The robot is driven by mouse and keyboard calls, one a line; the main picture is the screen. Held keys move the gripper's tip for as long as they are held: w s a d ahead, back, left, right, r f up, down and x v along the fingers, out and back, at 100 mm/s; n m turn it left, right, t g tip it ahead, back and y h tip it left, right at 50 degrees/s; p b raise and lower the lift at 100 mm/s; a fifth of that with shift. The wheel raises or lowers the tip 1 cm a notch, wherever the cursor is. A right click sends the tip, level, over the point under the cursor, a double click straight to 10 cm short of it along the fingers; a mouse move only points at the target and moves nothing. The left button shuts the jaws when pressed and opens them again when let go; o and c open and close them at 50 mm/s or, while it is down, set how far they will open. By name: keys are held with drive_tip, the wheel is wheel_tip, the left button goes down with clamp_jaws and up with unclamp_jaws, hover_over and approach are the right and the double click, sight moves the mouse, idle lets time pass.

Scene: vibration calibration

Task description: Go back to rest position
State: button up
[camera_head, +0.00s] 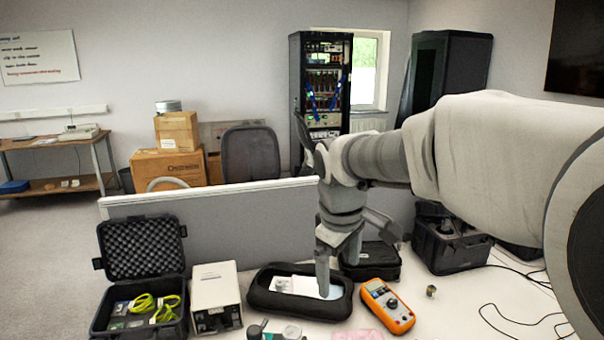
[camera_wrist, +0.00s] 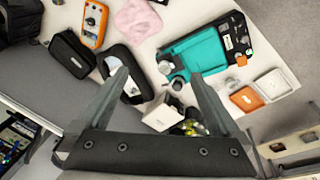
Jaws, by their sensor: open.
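My gripper (camera_head: 356,262) hangs above the white table, over the open black pouch (camera_head: 262,299) with white items inside. Its fingers are spread apart with nothing held. In the wrist view my gripper (camera_wrist: 159,76) also shows two spread fingers with an empty gap between them. One finger overlaps the open pouch (camera_wrist: 112,53) in that view. In the head view one finger hides part of the pouch; whether it touches the pouch I cannot tell.
An orange multimeter (camera_head: 387,306) lies right of the pouch. A white instrument (camera_head: 216,298) and an open black case (camera_head: 141,252) with yellow-green cables stand left. A grey partition (camera_head: 225,229) borders the table's far side.

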drive_tip(key=s+d+m+t, duration=0.1)
drive_tip(key=s+d+m, duration=0.2)
drive_tip(key=s, duration=0.6)
drive_tip(key=s+d+m+t, duration=0.2)
drive_tip(key=s+d+m, duration=0.2)
drive_tip(key=s, duration=0.6)
drive_tip(key=m, duration=0.2)
drive_tip(key=shift+s+d+m+y, duration=0.15)
drive_tip(key=shift+s+m+y, duration=0.15)
idle(0.8)
